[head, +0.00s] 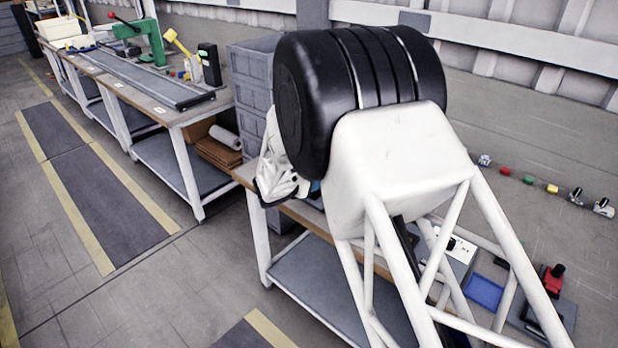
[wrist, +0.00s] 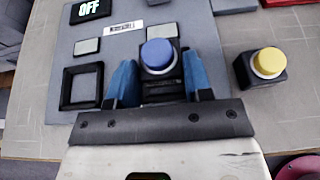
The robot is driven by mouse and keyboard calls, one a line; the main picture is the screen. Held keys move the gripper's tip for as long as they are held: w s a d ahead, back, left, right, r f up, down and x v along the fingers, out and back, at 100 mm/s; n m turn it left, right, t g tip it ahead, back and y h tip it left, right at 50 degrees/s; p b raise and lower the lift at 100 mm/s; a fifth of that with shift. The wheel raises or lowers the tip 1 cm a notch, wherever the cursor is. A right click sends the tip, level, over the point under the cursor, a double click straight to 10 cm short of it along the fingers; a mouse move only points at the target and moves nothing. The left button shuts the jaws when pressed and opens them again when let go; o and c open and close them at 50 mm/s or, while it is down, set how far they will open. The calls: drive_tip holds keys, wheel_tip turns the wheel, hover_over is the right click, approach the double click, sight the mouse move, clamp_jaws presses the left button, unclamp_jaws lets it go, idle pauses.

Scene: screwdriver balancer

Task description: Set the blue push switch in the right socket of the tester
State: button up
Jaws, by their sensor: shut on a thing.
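The blue push switch (wrist: 158,54), a round blue button on a dark square body, is between the two blue fingers of my gripper (wrist: 160,82) in the wrist view. My gripper is shut on it. The tester (wrist: 66,105) is a grey panel under and behind it, with an OFF display (wrist: 90,10). The left socket (wrist: 80,88) is an empty black square frame. The switch is over the right part of the panel, where it and my fingers hide the right socket. I cannot tell whether the switch is above the socket or inside it.
A yellow push switch (wrist: 268,63) stands on the wooden bench just right of the tester. Grey rectangles (wrist: 87,46) and a barcode label lie on the panel. In the head view, a blue tray (head: 484,291) and a red-topped device (head: 553,281) are on the bench's right.

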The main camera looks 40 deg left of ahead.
drive_tip(key=shift+f, duration=0.8)
drive_tip(key=o, duration=1)
drive_tip(key=shift+s, duration=0.15)
drive_tip(key=shift+v, duration=3.75)
drive_tip(key=shift+r, duration=0.15)
